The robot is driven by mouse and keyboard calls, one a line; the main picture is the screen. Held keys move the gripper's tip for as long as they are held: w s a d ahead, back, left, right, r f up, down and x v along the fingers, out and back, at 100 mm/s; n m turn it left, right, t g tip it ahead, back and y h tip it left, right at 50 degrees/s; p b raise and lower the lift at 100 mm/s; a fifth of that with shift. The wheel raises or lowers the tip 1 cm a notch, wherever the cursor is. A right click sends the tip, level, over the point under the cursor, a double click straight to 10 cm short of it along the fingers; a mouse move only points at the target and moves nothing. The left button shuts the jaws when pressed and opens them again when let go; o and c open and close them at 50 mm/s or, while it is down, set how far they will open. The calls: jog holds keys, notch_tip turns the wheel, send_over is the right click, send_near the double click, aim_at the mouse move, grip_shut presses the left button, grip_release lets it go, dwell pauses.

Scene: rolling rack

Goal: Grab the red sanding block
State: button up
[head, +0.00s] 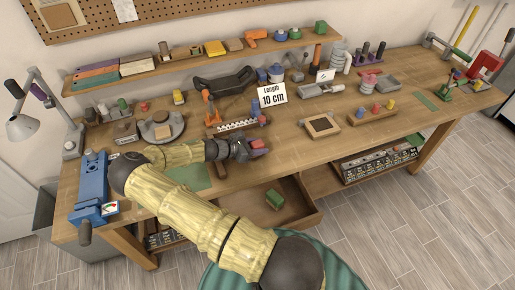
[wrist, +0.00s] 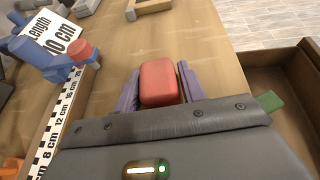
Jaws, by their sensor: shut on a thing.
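The red sanding block (wrist: 159,83) is a small rounded red block in the wrist view. It sits between the two purple fingers of my gripper (wrist: 158,88), which is shut on it from both sides. In the head view my gripper (head: 244,149) is low over the front middle of the wooden workbench, and the red block (head: 257,143) shows at its tip. I cannot tell whether the block is touching the bench top.
A ruler (wrist: 62,115), a blue-and-red item (wrist: 50,55) and a length sign (head: 270,95) are nearby. An open drawer (head: 312,219) holding a green block (head: 275,199) juts out below the bench front.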

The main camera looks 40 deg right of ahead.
aim_at(258, 142)
notch_tip(258, 142, up, 9)
jog(key=shift+r+b, duration=0.1)
jog(key=shift+b, duration=1)
